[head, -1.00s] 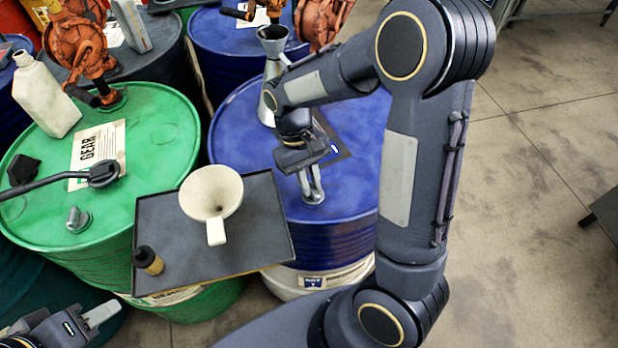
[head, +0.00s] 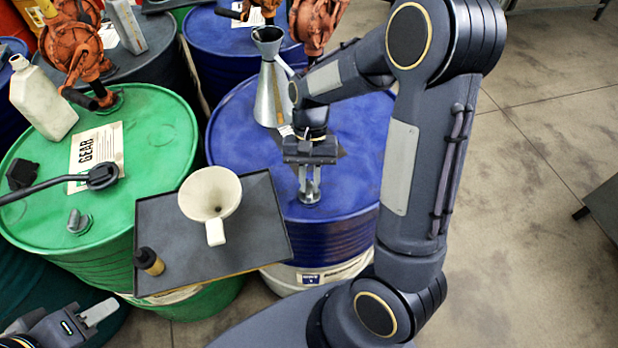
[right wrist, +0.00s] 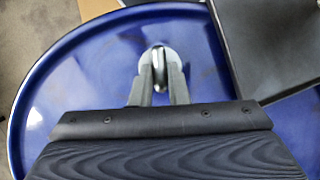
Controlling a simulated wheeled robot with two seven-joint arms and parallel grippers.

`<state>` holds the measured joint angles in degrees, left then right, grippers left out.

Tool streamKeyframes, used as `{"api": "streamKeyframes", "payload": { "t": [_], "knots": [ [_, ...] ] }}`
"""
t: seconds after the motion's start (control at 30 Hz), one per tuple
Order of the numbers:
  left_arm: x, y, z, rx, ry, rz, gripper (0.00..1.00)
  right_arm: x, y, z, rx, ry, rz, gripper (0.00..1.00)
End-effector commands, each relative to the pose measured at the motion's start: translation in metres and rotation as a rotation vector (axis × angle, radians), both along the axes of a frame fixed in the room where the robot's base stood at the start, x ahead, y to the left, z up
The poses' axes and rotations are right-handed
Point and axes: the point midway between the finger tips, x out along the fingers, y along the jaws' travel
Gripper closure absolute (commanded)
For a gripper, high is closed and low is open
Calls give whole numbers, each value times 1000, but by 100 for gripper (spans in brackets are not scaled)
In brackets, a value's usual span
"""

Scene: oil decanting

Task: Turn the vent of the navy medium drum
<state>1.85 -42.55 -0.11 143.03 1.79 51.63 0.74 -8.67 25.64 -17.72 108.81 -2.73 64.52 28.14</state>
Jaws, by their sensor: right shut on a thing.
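The blue drum (head: 235,140) stands in the middle of the head view, with a small metal vent on its lid near the front rim. My right gripper (head: 310,192) points straight down and is shut on this vent. In the right wrist view the vent (right wrist: 158,58) shows as a rounded metal piece between the two fingertips (right wrist: 159,75). The fingers hide part of it. My left gripper (head: 62,320) is at the lower left corner, empty, its fingers apart, away from the drum.
A dark tray (head: 262,235) with a cream funnel (head: 207,192) and a small dark bottle (head: 149,261) sits left of the vent. A metal jug (head: 271,95) stands behind my right gripper. A green drum (head: 150,130) is at left. Floor at right is mostly clear.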

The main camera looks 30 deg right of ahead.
Motion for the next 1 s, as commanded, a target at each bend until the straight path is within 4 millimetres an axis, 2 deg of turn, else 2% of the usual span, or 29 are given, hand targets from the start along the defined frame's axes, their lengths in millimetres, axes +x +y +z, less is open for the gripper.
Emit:
{"api": "streamKeyframes", "payload": {
  "t": [0.43,0.47,0.63,0.87,1.0],
  "knots": [
    [0,0,0,0,0,0,64,1,0,0,-1,-3,-13,100],
    [0,0,0,0,0,0,64,1,0,0,-1,-3,-13,84],
    [0,0,0,0,0,0,64,1,0,0,-1,-2,-12,64],
    [0,0,0,0,0,0,64,0,0,0,-1,-1,-11,64],
    [0,0,0,0,0,0,64,4,-2,8,0,-3,-12,64]
  ]
}}
